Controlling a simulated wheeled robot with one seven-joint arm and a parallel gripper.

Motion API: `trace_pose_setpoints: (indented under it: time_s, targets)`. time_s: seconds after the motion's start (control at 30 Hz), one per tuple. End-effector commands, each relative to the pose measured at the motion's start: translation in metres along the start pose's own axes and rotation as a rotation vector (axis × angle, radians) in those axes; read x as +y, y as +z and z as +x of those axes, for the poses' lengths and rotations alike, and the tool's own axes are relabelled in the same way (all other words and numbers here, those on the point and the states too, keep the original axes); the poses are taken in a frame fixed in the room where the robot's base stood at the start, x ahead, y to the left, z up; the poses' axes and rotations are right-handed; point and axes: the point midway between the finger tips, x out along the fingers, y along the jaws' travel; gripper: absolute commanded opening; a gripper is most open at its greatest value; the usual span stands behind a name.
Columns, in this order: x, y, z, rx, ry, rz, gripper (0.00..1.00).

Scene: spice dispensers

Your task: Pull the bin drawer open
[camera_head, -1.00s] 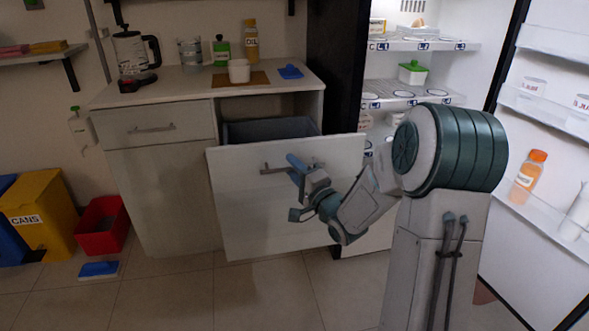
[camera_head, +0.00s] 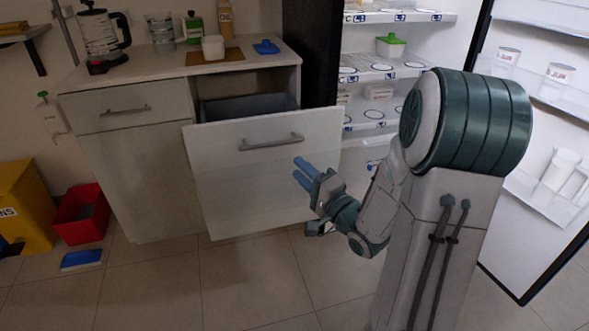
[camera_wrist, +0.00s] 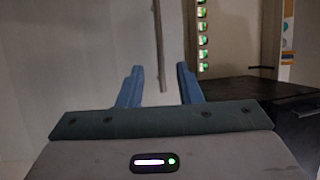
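The bin drawer (camera_head: 245,185) in the head view is a tall pale front pulled well out from the counter. A dark grey bin (camera_head: 247,106) shows inside, behind the front. Its bar handle (camera_head: 271,143) sits near the top of the front. My gripper (camera_head: 302,169) is just below and right of the handle, apart from it, with nothing held. In the wrist view the two blue fingers (camera_wrist: 160,84) are spread apart. The handle (camera_wrist: 160,45) appears as a bar ahead, between and beyond the fingertips.
An open fridge (camera_head: 385,60) stands to the right, its door shelves at far right. A red bin (camera_head: 82,215), a yellow bin and a blue lid (camera_head: 81,259) are on the floor at left. The counter holds a blender, containers and a blue item. Floor before the drawer is clear.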

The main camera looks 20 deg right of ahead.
Motion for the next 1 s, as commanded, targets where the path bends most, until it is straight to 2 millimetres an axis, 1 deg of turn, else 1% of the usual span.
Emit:
trace_pose_setpoints:
  time_s: [0.03,0.4,1.0]
  targets:
    - [0.006,0.000,-0.004,0.001,-0.002,-0.005,0.32]
    - [0.004,0.001,-0.017,0.003,0.000,-0.003,0.32]
    - [0.001,0.001,-0.019,0.004,0.003,-0.001,0.32]
